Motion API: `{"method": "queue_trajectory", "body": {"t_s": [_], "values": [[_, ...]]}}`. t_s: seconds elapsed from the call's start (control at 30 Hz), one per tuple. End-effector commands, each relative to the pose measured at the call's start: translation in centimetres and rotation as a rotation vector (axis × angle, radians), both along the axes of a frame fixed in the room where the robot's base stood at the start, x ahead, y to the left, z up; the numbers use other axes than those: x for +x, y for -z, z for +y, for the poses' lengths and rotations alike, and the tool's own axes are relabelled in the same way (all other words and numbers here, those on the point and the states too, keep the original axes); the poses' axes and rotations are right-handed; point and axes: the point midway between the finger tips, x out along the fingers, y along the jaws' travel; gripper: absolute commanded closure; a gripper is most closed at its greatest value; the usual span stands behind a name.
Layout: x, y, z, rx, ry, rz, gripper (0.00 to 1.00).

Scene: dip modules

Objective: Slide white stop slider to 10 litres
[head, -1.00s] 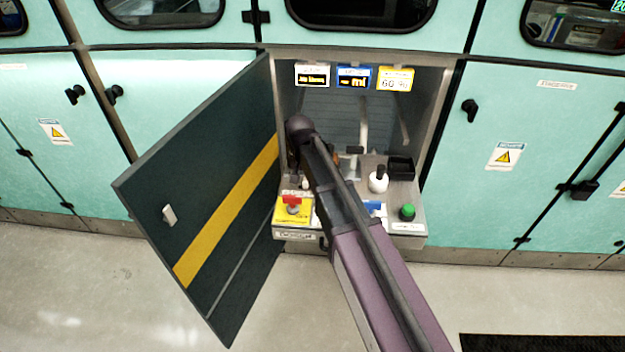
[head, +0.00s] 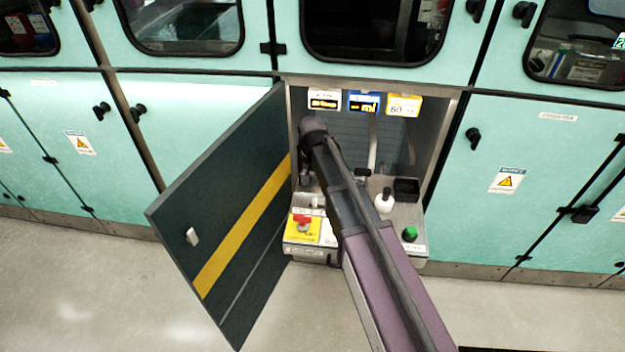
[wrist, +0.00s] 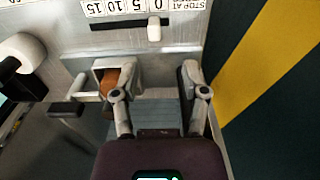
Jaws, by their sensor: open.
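The white stop slider (wrist: 154,30) shows at the top of the wrist view, in a dark slot under a scale strip (wrist: 115,6). The strip reads 15, 10, 5, 0 and "STOP AT", upside down in this view. The slider stands by the 0, at the right part of the slot. My gripper (wrist: 157,90) is open, with its two fingers apart and apart from the slider, which lies beyond the fingertips in the picture.
An open dark door with a yellow stripe (head: 240,230) stands left of the cabinet bay, close to my gripper's right side in the wrist view. A brown part (wrist: 110,82) is near the left finger.

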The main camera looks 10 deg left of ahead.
Motion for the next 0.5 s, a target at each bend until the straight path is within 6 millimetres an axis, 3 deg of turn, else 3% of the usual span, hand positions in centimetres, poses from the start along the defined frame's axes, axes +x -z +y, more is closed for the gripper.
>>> {"method": "queue_trajectory", "body": {"t_s": [0.5], "values": [[0.0, -4.8, 0.0, 0.000, 0.000, 0.000, 0.43]]}}
